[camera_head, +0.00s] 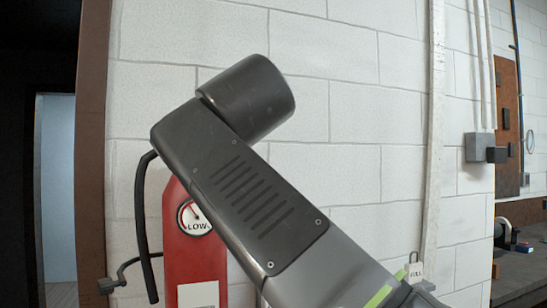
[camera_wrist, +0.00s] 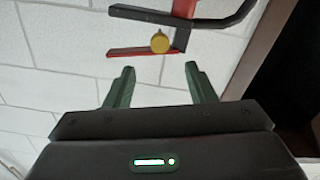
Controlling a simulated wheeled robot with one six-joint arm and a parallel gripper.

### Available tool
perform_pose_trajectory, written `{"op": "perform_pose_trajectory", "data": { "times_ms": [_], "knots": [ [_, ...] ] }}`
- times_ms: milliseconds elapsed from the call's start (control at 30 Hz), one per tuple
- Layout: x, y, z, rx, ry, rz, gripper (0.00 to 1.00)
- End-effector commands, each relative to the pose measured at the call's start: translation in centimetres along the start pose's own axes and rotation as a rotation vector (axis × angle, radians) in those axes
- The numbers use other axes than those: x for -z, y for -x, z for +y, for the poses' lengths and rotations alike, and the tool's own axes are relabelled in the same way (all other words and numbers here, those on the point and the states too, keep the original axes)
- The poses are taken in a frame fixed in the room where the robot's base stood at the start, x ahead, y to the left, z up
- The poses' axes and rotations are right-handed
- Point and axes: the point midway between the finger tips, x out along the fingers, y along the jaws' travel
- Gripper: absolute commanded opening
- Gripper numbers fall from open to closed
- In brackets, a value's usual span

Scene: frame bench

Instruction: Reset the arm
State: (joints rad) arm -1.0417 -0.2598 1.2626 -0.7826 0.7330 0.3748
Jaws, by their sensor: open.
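My arm crosses the head view from upper left to lower right, bent, with its dark links in front of the wall. My gripper (camera_wrist: 160,68) shows in the wrist view with its two green fingers spread wide and nothing between them. A red part (camera_wrist: 146,51) with a round yellow knob (camera_wrist: 160,42) lies just beyond the fingertips in the picture. Whether they touch it is not clear, but they look apart. In the head view I cannot make out the gripper.
A red body (camera_head: 180,245) with a gauge (camera_head: 194,217) reading LOW stands behind my arm, partly hidden. A black hose (camera_head: 142,230) hangs beside it. The white block wall (camera_head: 350,100) is close. A dark doorway is at left; a bench (camera_head: 520,270) is at right.

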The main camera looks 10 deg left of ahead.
Motion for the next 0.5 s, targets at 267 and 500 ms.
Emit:
{"op": "perform_pose_trajectory", "data": {
  "times_ms": [267,500],
  "knots": [
    [0.2,-3.4,0.1,-0.003,0.001,-0.005,0.5],
    [0.2,-8.3,0.1,-0.002,0.002,-0.004,0.5]
  ]
}}
